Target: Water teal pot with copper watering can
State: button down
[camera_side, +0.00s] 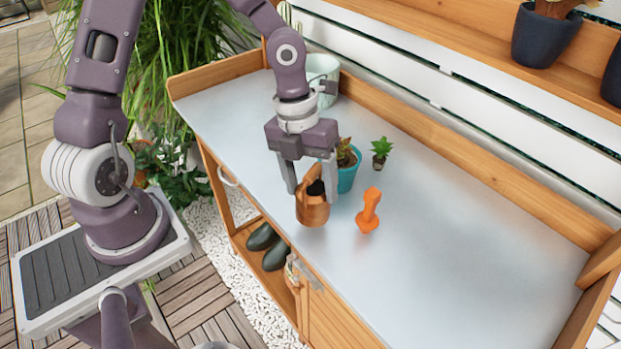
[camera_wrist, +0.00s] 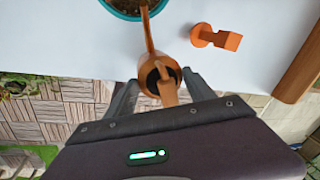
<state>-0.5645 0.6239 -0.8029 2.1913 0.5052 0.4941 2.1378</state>
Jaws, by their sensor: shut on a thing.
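The copper watering can (camera_side: 312,209) is between the fingers of my gripper (camera_side: 312,192), which is shut on it. In the wrist view the can (camera_wrist: 157,60) is seen from above, with its dark opening showing and its spout reaching toward the pot. My gripper's fingers (camera_wrist: 158,98) lie on either side of it. The teal pot (camera_side: 348,176) stands just behind the can and holds soil and a small plant. Its rim and soil show at the top of the wrist view (camera_wrist: 132,12). I cannot tell whether the can touches the bench.
An orange tool (camera_side: 369,211) stands right of the can; it also shows in the wrist view (camera_wrist: 216,37). A small green plant (camera_side: 381,152) is behind the teal pot. A pale pot (camera_side: 324,72) stands at the back. The bench's right part (camera_side: 480,240) is clear.

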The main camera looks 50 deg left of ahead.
aim_at(313, 167)
jog(key=shift+f, duration=0.25)
jog(key=shift+w+a+r+g+h, duration=0.15)
jog(key=shift+r+g+h, duration=0.15)
jog(key=shift+r+g, duration=0.35)
jog(key=shift+w+d+r+g+h, duration=0.1)
jog(key=shift+r+g+h, duration=0.2)
jog(key=shift+r+g, duration=0.3)
jog(key=shift+w+a+r+g+h, duration=0.1)
jog(key=shift+w+r+g+h, duration=0.1)
jog(key=shift+r+g, duration=0.3)
jog(key=shift+w+a+r+g+h, duration=0.1)
jog(key=shift+r+g+h, duration=0.15)
jog(key=shift+g, duration=0.3)
jog(key=shift+w+a+r+n+g+h, duration=0.2)
jog(key=shift+w+r+g+h, duration=0.15)
jog(key=shift+r+g, duration=0.25)
jog(key=shift+w+a+r+n+g+h, duration=0.1)
jog(key=shift+w+r+n+g+h, duration=0.15)
jog(key=shift+r+g, duration=0.3)
jog(key=shift+f, duration=0.1)
jog(key=f+t+y, duration=0.1)
jog(key=t, duration=0.1)
jog(key=s+f+t+y, duration=0.1)
jog(key=f+t, duration=0.1)
jog(key=s+d+f+m+t+y, duration=0.1)
jog(key=t, duration=0.1)
jog(key=shift+s+f, duration=0.15)
jog(key=shift+f, duration=0.1)
jog(key=shift+f+t, duration=0.4)
jog(key=shift+t, duration=0.05)
